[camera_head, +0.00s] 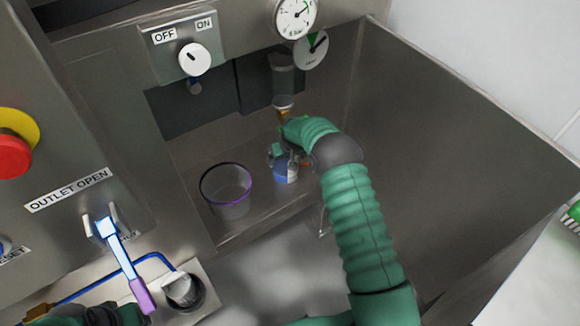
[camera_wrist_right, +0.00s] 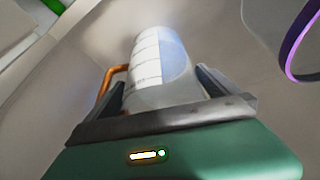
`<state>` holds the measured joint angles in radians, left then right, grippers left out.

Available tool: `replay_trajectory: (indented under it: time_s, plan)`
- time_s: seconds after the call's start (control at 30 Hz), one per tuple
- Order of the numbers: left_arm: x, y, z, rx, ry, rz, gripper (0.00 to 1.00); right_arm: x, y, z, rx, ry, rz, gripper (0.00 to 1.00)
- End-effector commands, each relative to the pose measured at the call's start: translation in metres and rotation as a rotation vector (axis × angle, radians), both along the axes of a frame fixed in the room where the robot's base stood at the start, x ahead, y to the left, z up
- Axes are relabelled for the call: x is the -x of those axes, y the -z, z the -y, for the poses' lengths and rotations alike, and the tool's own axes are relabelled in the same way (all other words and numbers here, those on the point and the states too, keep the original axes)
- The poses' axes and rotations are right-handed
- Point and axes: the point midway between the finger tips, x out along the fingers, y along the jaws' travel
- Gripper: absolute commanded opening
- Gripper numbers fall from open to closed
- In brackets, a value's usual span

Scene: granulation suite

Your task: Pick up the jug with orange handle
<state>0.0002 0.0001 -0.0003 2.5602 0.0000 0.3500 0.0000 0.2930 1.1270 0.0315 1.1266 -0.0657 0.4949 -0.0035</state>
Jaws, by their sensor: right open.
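The jug with the orange handle (camera_head: 287,173) stands on the recessed metal shelf, under the nozzle, partly hidden by my right arm. It looks clear with a blue patch. In the right wrist view the jug (camera_wrist_right: 158,72) shows scale marks, and its orange handle (camera_wrist_right: 112,75) is at its left. My right gripper (camera_wrist_right: 160,88) is open, with its fingers on either side of the jug's body; whether they touch it I cannot tell. My left gripper (camera_head: 105,315) is only partly in view at the bottom left edge, and its fingers cannot be made out.
A purple-rimmed clear container (camera_head: 227,190) stands left of the jug. A nozzle (camera_head: 283,100) hangs above the jug. A tall metal side wall (camera_head: 450,150) bounds the right.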

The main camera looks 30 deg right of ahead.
Motion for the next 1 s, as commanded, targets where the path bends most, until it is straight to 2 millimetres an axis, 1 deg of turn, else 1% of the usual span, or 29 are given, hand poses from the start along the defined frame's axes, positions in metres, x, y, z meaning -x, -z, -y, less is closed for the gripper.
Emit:
replay_trajectory:
  time_s: [0.17, 0.6, 0.7, 0.9, 1.0]
  plan:
    - [0.0, -0.001, 0.0, 0.0, 0.001, 0.0, 0.36, 0.0, -0.001, 0.001, 0.001, 0.001, 0.001, 1.0]
    - [0.0, -0.001, 0.0, 0.0, 0.0, 0.0, 0.36, 0.0, -0.002, 0.0, 0.0, 0.001, 0.002, 0.42]
    - [0.0, -0.001, 0.0, 0.0, 0.001, 0.0, 0.36, -0.001, -0.004, 0.001, 0.002, 0.0, 0.006, 0.31]
    - [0.0, -0.002, 0.0, 0.0, 0.001, 0.0, 0.36, -0.001, -0.004, 0.0, 0.002, 0.0, 0.005, 0.31]
    - [0.0, -0.01, 0.0, 0.0, 0.001, 0.0, 0.36, 0.0, -0.013, -0.001, 0.001, 0.0, 0.005, 0.31]
